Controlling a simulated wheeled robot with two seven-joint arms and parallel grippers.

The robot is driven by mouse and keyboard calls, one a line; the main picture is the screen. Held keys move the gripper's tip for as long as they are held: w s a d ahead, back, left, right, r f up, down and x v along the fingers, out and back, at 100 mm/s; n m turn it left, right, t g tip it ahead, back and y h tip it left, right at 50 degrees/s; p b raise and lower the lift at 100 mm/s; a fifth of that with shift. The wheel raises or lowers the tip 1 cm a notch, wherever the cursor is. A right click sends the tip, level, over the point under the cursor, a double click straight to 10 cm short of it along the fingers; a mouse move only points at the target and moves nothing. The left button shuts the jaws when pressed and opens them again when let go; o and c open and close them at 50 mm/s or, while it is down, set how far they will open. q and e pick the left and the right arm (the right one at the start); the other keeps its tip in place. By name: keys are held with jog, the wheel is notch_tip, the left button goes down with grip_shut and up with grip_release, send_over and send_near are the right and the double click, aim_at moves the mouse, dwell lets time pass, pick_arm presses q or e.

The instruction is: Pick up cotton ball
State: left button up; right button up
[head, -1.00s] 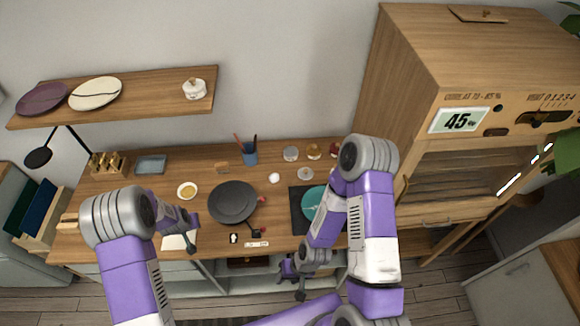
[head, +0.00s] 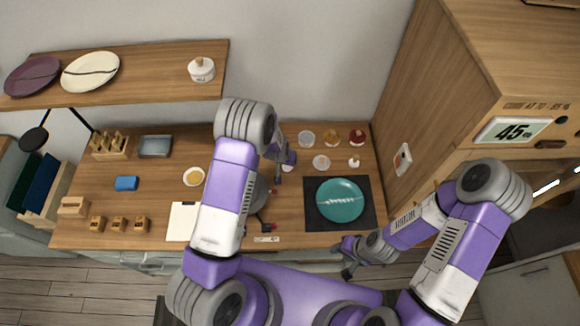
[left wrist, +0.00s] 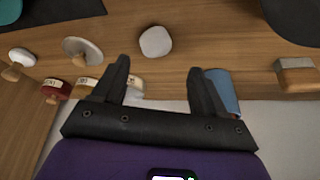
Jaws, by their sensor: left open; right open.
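The cotton ball (left wrist: 155,41) is a small white rounded lump on the wooden table in the left wrist view. It lies beyond the fingertips, roughly centred between them and apart from them. My left gripper (left wrist: 160,75) is open and empty. In the head view the left arm reaches over the table's back middle, and the left gripper (head: 284,160) shows partly there; I cannot make out the cotton ball behind it. My right gripper (head: 347,262) is low at the table's front edge, away from the cotton ball.
A teal plate (head: 340,205) lies on a dark mat (head: 312,218). A blue cup (left wrist: 222,90) stands close by one left finger. A dark round plate (left wrist: 292,20) lies nearby. A tall wooden cabinet stands right.

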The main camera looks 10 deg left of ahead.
pick_arm(q)
jog(key=f, duration=0.1)
jog(key=f+b, duration=0.1)
jog(key=w+d+f+b, duration=0.1)
jog(key=f, duration=0.1)
jog(key=shift+w+f, duration=0.25)
jog(key=shift+f, duration=0.15)
jog(key=shift+r, duration=0.1)
jog(key=c, duration=1.1)
